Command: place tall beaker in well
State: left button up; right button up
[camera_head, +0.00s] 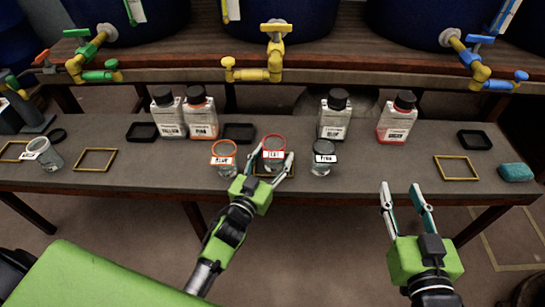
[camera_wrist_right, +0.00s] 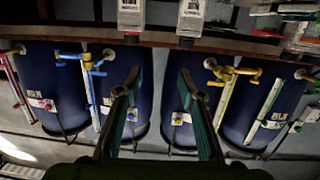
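A red-rimmed clear beaker (camera_head: 273,147) with a white label stands over a yellow square frame (camera_head: 262,172) on the grey bench. My left gripper (camera_head: 272,162) has a finger on each side of this beaker and appears closed on it. An orange-rimmed beaker (camera_head: 223,158) stands to its left and a black-rimmed beaker (camera_head: 323,157) to its right. The label lettering is too small to read surely, so I cannot tell which is called tall. My right gripper (camera_head: 402,190) is open and empty in front of the bench; its spread fingers show in the right wrist view (camera_wrist_right: 160,85).
Labelled bottles (camera_head: 335,117) stand behind the beakers. Black square trays (camera_head: 474,140) and empty yellow frames (camera_head: 456,168) lie on the bench. A tilted beaker (camera_head: 47,156) is far left, a teal sponge (camera_head: 516,172) far right. Taps (camera_head: 275,50) hang from vats above.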

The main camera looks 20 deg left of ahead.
pick_arm(q)
jog(key=shift+s+r, duration=0.1)
jog(key=shift+s, duration=0.05)
jog(key=s+r+m+g+p, duration=0.1)
jog(key=s+g, duration=0.7)
jog(key=s, duration=1.1)
jog(key=shift+s+d+r+p, duration=0.3)
jog(key=shift+r+p, duration=0.1)
jog(key=shift+p, duration=0.3)
pick_arm(e)
jog(key=s+d+f+g+h, duration=0.1)
jog(key=s+d+f+g, duration=0.2)
jog(key=s+f+g, duration=0.3)
notch_tip(320, 180, down, 5)
jog(key=shift+s+h, duration=0.3)
jog(key=shift+h, duration=0.1)
jog(key=shift+d, duration=0.1)
